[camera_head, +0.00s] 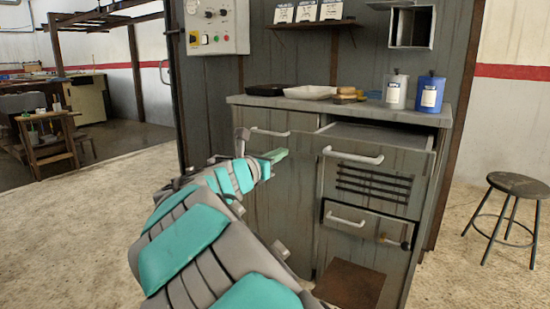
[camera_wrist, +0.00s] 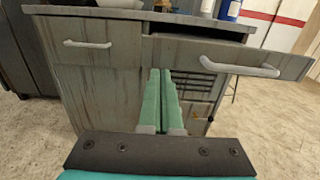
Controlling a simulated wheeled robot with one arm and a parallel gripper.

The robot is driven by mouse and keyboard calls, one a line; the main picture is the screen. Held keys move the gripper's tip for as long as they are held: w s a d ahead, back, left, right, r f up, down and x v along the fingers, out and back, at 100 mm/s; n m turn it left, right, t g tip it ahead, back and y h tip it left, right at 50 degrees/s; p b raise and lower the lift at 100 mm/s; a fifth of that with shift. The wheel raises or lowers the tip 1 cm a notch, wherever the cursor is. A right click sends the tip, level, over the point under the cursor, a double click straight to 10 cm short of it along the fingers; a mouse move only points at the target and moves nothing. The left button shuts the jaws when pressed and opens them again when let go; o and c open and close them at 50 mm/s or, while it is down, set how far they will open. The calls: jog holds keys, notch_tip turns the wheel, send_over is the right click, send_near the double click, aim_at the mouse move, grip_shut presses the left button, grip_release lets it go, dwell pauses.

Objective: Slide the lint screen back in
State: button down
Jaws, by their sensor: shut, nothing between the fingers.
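The lint screen (camera_head: 395,155) is the grey front with a pale bar handle (camera_head: 352,155) at the upper right of the grey cabinet. It stands out from the cabinet, with a dark gap behind its top edge. In the wrist view the lint screen (camera_wrist: 205,52) juts out at the right, its handle (camera_wrist: 228,66) facing me. My gripper (camera_head: 277,155) is left of that handle, in front of the cabinet and apart from it. In the wrist view my gripper (camera_wrist: 161,72) shows its green fingers together and empty, pointing at the cabinet just left of the handle.
A closed-looking front with a handle (camera_head: 270,131) is at the cabinet's left. A lower handle (camera_head: 345,220) sits below the vents. Trays, a white bottle (camera_head: 396,92) and a blue canister (camera_head: 430,95) stand on the counter.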

aim_at(302, 142)
jog(key=x, duration=0.8)
jog(key=shift+w+d, duration=0.5)
jog(key=shift+w, duration=0.05)
